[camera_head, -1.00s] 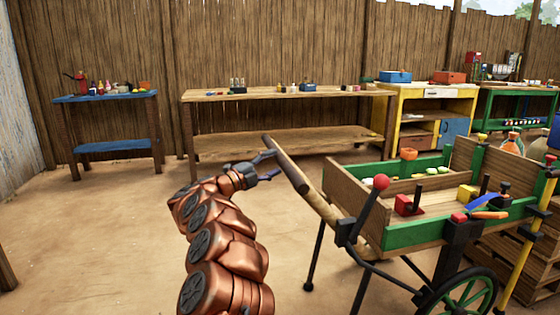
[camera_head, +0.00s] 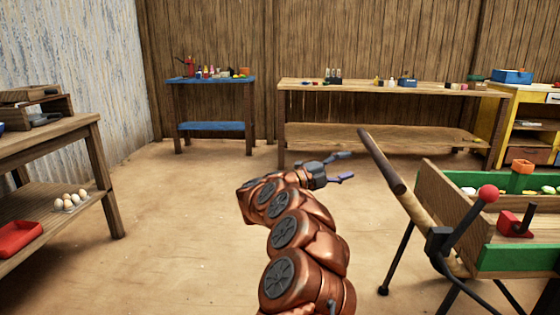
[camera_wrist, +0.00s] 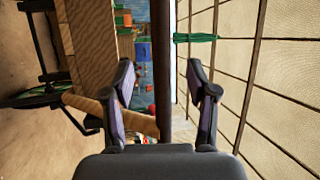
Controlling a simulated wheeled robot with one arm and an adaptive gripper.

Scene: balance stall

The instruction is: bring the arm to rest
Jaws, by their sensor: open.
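My copper-coloured arm (camera_head: 290,235) reaches forward from the bottom of the head view, bent at its joints. My gripper (camera_head: 342,167) is at its end, with its two fingers spread apart and nothing seen between them. In the wrist view my gripper (camera_wrist: 165,105) also shows open. The cart's dark handle bar (camera_head: 382,160) stands close to the right of the fingers in the head view. In the wrist view a dark bar (camera_wrist: 161,70) passes behind the gap between the fingers; I cannot tell how far beyond them it is.
The green and wood cart (camera_head: 530,258) stands at the right. A wooden shelf table (camera_head: 60,137) with eggs and a red tray is at the left. A blue table (camera_head: 215,127) and a long wooden table (camera_head: 390,92) stand at the back. The dirt floor (camera_head: 170,215) at centre left is clear.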

